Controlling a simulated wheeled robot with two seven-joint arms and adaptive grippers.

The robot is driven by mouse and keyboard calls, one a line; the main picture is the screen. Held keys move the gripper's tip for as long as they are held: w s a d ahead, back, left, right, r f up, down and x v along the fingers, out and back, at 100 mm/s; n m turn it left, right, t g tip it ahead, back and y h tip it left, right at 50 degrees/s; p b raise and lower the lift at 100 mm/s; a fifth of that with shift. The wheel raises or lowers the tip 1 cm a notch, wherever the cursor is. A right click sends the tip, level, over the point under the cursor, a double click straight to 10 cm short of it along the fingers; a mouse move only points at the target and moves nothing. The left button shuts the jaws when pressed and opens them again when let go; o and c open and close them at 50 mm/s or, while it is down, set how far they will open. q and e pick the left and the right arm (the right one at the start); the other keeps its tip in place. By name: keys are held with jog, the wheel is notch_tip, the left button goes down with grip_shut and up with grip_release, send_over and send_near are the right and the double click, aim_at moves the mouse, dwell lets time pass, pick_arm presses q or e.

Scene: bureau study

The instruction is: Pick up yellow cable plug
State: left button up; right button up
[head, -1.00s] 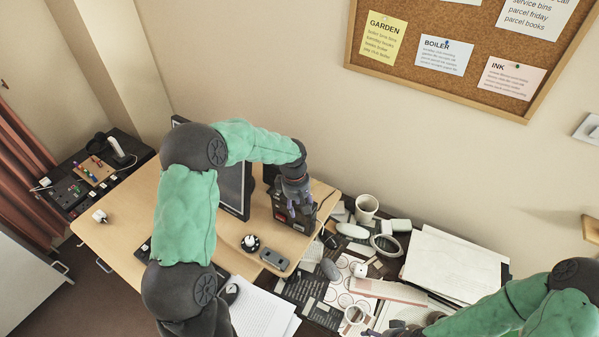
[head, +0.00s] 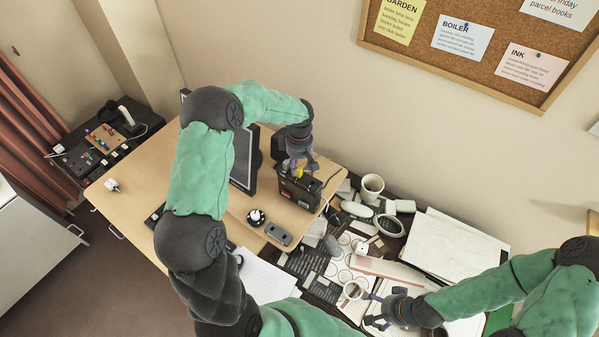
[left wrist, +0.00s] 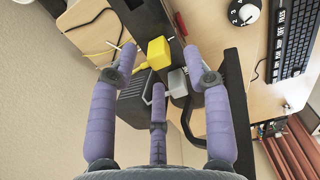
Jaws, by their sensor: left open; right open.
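The yellow cable plug (left wrist: 159,53) shows in the left wrist view, with a thin yellow cable running off to the left. In the head view the yellow plug (head: 299,171) is a small patch at the top of a black box (head: 298,193), partly hidden by my fingers. My left gripper (head: 301,163) is open just above the box. In the left wrist view its spread purple fingers (left wrist: 158,66) lie on both sides of the plug; I cannot tell whether they touch it. My right gripper (head: 374,311) is open and empty over the cluttered dark desk.
A grey plug (left wrist: 178,82) is close beside the yellow one. The monitor (head: 245,160) stands left of the box. A round black-and-white dial (head: 256,218) and a grey device (head: 279,234) lie in front. A mug (head: 371,187) and papers (head: 450,247) are to the right.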

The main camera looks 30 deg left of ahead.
aim_at(299, 169)
pick_arm(q)
jog(key=f, duration=0.3)
jog(key=shift+w+a+f, duration=0.1)
jog(key=shift+w+f, duration=0.05)
jog(key=shift+w, duration=0.05)
jog(key=c, duration=0.9)
